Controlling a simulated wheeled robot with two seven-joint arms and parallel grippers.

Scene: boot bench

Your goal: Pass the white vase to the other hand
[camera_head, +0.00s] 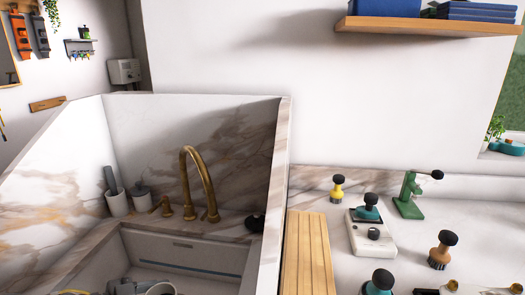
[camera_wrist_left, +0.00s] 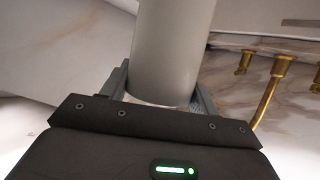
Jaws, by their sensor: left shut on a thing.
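In the left wrist view the white vase (camera_wrist_left: 172,50) is a plain, pale grey-white cylinder standing between the two fingers of my left gripper (camera_wrist_left: 160,88), which is shut on it. Its far end runs out of the top of the picture. In the head view the left gripper (camera_head: 126,287) shows only partly at the bottom edge, in front of the sink. Beside it is the round, dark-mouthed rim of the vase (camera_head: 161,288); the rest of the vase is cut off. My right gripper is not visible in either view.
A marble-walled sink recess with a brass faucet (camera_head: 200,185) lies behind the left gripper. Its right wall (camera_head: 275,200) stands up high. To the right, the counter holds a wooden board (camera_head: 307,255), a white device (camera_head: 372,236), a green stand (camera_head: 409,196) and several dark-knobbed brushes.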

